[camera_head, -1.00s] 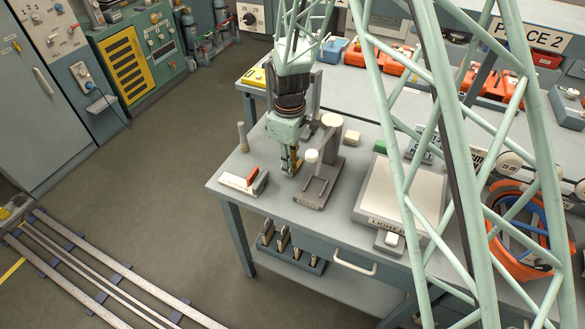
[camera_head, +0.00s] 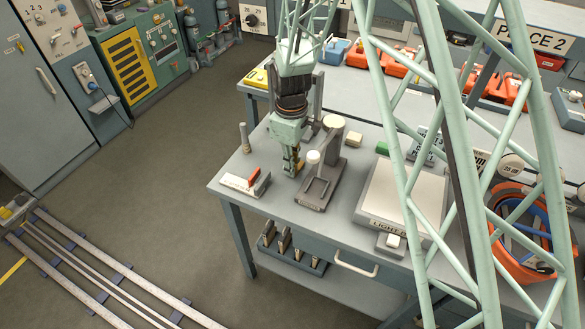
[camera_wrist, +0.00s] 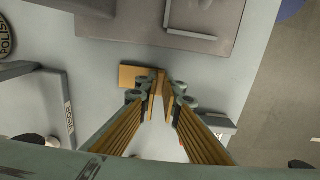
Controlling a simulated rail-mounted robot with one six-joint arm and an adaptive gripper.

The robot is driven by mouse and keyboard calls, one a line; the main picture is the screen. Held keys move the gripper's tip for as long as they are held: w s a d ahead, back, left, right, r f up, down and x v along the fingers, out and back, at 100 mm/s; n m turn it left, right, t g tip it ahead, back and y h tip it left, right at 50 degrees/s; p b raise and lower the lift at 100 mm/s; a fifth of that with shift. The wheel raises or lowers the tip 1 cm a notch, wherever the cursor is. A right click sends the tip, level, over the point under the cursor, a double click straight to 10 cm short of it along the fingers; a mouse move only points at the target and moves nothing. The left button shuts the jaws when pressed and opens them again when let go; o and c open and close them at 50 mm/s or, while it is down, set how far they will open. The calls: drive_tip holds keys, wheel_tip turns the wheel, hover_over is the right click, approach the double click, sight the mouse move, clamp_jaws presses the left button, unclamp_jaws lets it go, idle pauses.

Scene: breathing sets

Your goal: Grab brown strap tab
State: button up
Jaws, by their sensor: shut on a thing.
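A flat tan-brown tab (camera_wrist: 130,76), which looks like the strap tab, shows in the wrist view, sticking out to the left of my fingertips. My gripper (camera_wrist: 160,88) has its ribbed fingers drawn together at the tips, shut on the tab; the part between the fingers is mostly hidden. In the head view, my gripper (camera_head: 291,170) points down low over the grey table (camera_head: 235,205), left of a grey stand (camera_head: 318,190). The tab is too small to make out there.
A white block with a red part (camera_head: 248,183) lies to the left of my gripper. An upright peg (camera_head: 244,138) stands behind it. A light panel (camera_head: 395,195) is to the right.

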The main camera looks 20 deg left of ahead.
drive_tip(key=shift+r, duration=0.15)
wheel_tip(320, 180, up, 10)
drive_tip(key=shift+p, duration=0.45)
